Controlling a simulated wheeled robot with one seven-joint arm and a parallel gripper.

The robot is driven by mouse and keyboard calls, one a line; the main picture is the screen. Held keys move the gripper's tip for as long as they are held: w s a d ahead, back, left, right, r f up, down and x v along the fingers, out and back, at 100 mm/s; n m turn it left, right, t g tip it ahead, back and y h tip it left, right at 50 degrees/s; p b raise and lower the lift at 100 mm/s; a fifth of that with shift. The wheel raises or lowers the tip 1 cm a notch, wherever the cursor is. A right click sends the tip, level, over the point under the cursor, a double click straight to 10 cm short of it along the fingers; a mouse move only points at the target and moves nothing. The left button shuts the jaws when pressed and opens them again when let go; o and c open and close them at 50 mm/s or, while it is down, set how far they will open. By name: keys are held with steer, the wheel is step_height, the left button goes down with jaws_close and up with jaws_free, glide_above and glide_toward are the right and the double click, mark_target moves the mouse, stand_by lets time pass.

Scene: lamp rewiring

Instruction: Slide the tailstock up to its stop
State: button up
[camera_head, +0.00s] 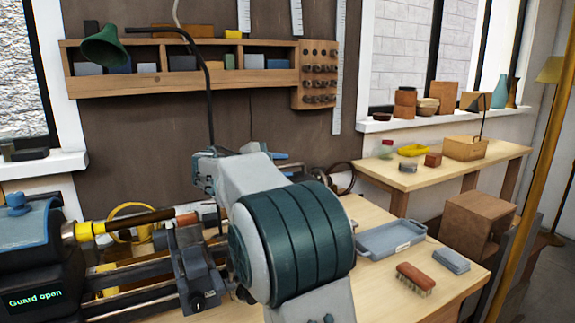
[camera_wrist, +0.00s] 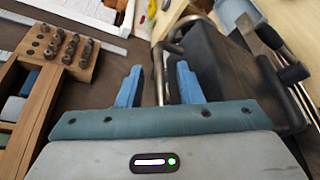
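The lathe stands at the left of the head view, with dark bed rails (camera_head: 135,300) and a workpiece (camera_head: 140,221) in a yellow chuck. A dark block (camera_wrist: 235,70) with a black bar frame fills the right of the wrist view. It looks like the tailstock, but I cannot be sure; my arm hides that part of the lathe in the head view. My gripper (camera_wrist: 158,88) is open, its two blue fingers apart. A thin metal rod (camera_wrist: 158,65) shows between them, beside the block. I cannot tell whether a finger touches it.
A wooden rack of bits (camera_wrist: 68,48) is at the left of the wrist view. On the bench are a blue-grey tray (camera_head: 390,238), a brush (camera_head: 414,278) and a grey block (camera_head: 451,261). The headstock display (camera_head: 35,299) reads "Guard open". A green lamp (camera_head: 105,46) hangs above the lathe.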

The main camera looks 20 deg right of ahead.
steer(key=shift+x, duration=1.25)
jaws_close()
